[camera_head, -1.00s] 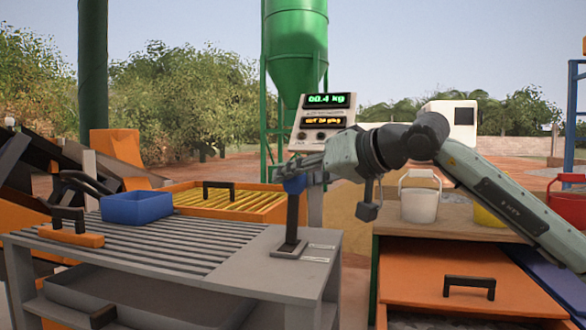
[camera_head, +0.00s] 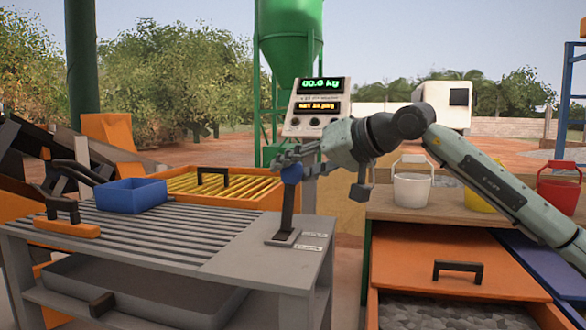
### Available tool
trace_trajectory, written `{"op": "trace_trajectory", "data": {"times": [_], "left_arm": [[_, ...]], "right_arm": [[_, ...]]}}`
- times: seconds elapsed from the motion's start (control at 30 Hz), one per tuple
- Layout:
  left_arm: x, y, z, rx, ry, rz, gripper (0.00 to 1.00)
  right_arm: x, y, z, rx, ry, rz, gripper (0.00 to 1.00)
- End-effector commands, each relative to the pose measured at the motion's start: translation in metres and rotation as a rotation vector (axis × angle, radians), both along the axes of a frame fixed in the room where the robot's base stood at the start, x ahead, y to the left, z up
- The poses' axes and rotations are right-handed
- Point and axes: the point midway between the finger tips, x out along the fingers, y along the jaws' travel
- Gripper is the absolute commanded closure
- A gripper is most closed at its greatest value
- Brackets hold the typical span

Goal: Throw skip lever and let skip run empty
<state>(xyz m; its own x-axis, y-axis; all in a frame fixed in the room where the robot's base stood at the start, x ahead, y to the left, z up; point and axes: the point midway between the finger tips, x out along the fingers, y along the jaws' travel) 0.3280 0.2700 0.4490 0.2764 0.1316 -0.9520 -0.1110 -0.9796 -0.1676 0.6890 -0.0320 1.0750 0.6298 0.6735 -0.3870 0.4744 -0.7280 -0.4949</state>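The scale display (camera_head: 319,86) behind reads 00.0 kg in green, with an orange line below. A green hopper (camera_head: 288,40) stands farther back. I cannot make out for certain which part is the skip. My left gripper is not in view.
A blue tray (camera_head: 130,195) and an orange-based handled tool (camera_head: 66,227) lie on the slatted table (camera_head: 235,262). An orange box with yellow bars (camera_head: 215,187) is behind. At right are white (camera_head: 412,189) and red (camera_head: 558,192) buckets and an orange lid (camera_head: 430,255) over grey gravel.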

Motion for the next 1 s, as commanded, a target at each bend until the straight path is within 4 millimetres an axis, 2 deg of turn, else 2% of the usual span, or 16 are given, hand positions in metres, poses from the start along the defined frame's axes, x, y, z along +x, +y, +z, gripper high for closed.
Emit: {"op": "trace_trajectory", "data": {"times": [0.03,0.1,0.47,0.57,1.0], "left_arm": [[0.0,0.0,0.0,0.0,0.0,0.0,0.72],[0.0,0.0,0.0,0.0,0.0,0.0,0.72],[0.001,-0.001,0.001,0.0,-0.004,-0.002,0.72],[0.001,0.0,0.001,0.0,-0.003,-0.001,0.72],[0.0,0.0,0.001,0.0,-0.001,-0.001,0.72]], "right_arm": [[0.001,-0.001,0.0,-0.001,0.001,-0.002,0.54],[0.0,-0.001,0.0,-0.001,0.0,-0.001,0.45],[-0.003,-0.002,0.001,-0.001,-0.001,0.001,0.45],[-0.009,-0.011,0.006,0.0,-0.003,0.0,0.45],[-0.064,-0.069,0.039,-0.002,-0.002,-0.001,0.45]]}}
